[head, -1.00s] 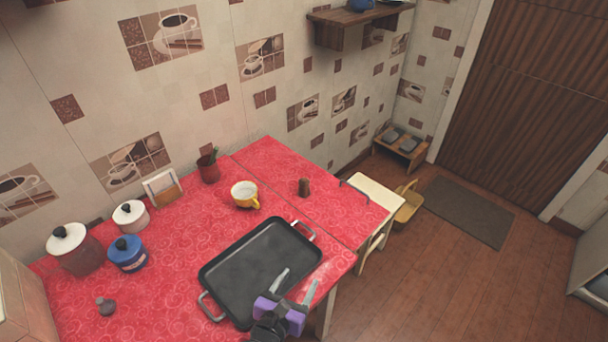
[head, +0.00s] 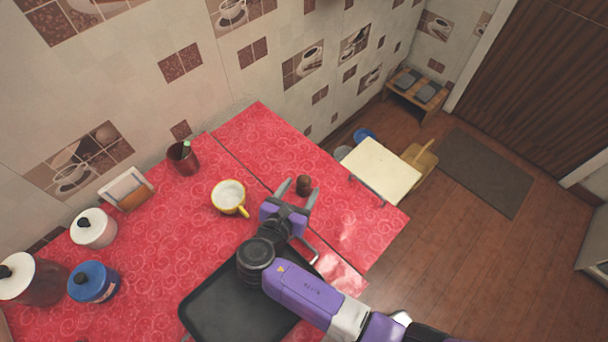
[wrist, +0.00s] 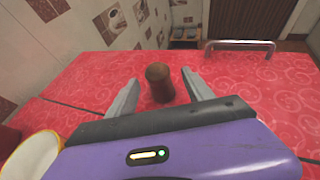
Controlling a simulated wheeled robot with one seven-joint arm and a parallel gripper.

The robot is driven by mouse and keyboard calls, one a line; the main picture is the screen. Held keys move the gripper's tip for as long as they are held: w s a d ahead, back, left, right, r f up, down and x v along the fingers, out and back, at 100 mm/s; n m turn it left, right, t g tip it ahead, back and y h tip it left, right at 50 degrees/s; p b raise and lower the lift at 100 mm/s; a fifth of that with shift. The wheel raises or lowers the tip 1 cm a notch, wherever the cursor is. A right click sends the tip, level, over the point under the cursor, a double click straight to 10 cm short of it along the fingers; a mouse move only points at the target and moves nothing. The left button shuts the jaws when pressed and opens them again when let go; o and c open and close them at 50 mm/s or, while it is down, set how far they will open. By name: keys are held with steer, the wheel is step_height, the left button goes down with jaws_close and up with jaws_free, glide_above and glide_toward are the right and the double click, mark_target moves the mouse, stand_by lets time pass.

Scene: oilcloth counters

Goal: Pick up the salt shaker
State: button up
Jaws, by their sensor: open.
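A small brown shaker (head: 304,185), which I take to be the salt shaker, stands upright on the red oilcloth. In the wrist view the brown shaker (wrist: 160,83) is between the two grey fingers, with red cloth showing on both sides of it. My gripper (head: 298,189) is open, and its fingers reach to either side of the shaker. In the wrist view my gripper (wrist: 158,90) does not visibly touch it.
A yellow cup (head: 229,198) stands left of my gripper. A black tray (head: 215,305) lies below my arm. A red cup (head: 183,158) and several lidded pots, including a blue one (head: 93,282), stand further left. A metal handle (wrist: 240,43) lies beyond the shaker.

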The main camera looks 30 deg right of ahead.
mark_target(308, 176)
steer(key=x, duration=0.6)
steer(key=shift+w+d, duration=0.15)
steer(key=shift+w, duration=0.1)
jaws_close()
